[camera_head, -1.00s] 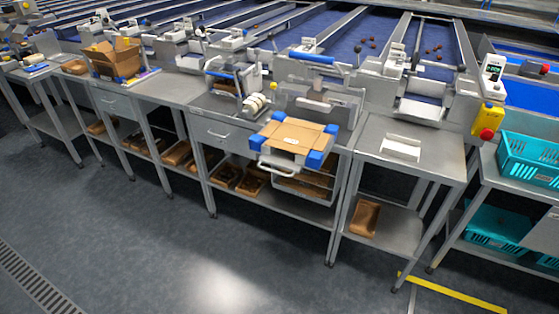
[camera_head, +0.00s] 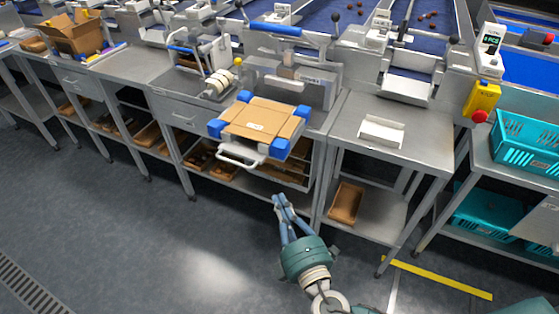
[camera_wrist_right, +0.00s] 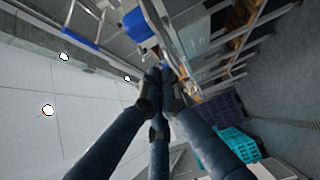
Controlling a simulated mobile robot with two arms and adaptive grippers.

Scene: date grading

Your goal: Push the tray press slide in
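The tray press slide (camera_head: 270,153) is out in front of the press, jutting past the front edge of the bench. It carries a flat cardboard tray blank (camera_head: 258,120) between blue corner blocks. A white handle (camera_head: 240,158) is on its front. The press frame (camera_head: 290,75) with a blue bar stands behind it. My right gripper (camera_head: 283,199) is below and to the right of the slide, apart from it, with its fingers together and nothing seen between them. In the right wrist view its fingertips (camera_wrist_right: 162,74) meet, near a blue block (camera_wrist_right: 137,25). My left gripper is not in view.
A steel side table (camera_head: 425,140) with a white tray (camera_head: 382,132) stands to the right. Teal crates (camera_head: 530,150) are at the far right. A brown box (camera_head: 345,203) lies on the lower shelf. The floor in front is clear.

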